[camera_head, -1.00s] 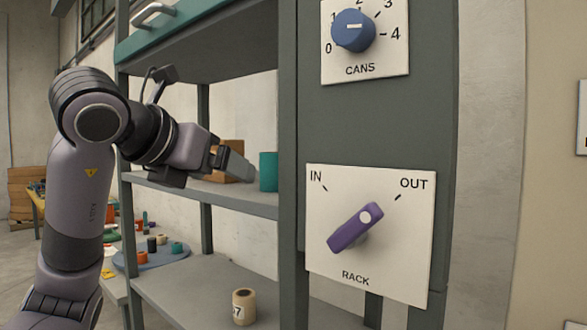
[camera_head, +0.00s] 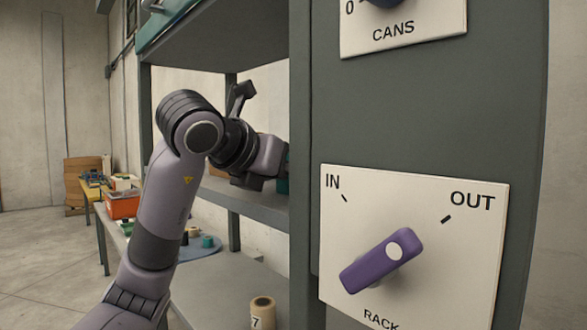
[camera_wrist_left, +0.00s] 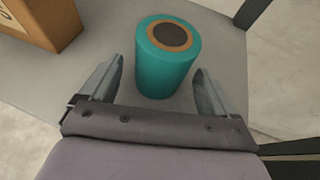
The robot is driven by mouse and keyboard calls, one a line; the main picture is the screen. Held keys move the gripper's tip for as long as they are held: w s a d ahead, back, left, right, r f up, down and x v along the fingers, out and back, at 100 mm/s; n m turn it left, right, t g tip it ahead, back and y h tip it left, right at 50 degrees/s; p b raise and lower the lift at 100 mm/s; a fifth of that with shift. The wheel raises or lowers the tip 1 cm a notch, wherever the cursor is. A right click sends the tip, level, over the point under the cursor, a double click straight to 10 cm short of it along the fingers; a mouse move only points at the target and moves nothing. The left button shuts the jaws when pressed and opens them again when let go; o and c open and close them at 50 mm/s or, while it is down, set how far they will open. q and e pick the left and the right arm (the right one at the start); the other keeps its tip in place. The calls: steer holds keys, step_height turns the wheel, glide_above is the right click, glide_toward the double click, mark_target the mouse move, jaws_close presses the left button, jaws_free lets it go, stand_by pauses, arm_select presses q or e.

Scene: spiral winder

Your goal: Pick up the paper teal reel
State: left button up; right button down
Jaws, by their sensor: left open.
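The teal reel (camera_wrist_left: 166,72) stands upright on the grey shelf in the left wrist view, with a dark core and a tan ring on top. My left gripper (camera_wrist_left: 158,76) is open, with one finger on each side of the reel and gaps visible at both sides. In the head view only a small teal patch of the reel (camera_head: 283,186) shows beside the rack post. My left gripper's fingers are hidden there. My right gripper is in neither view.
A cardboard box (camera_wrist_left: 42,20) stands on the shelf left of the reel. The rack post (camera_head: 301,120) and the panel with a purple RACK knob (camera_head: 382,262) stand close on the right. A cream reel (camera_head: 262,312) sits on the lower shelf.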

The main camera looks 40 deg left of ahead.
arm_select(q)
steer(key=shift+x, duration=1.25)
steer(key=c, duration=1.1)
steer(key=shift+r, duration=0.2)
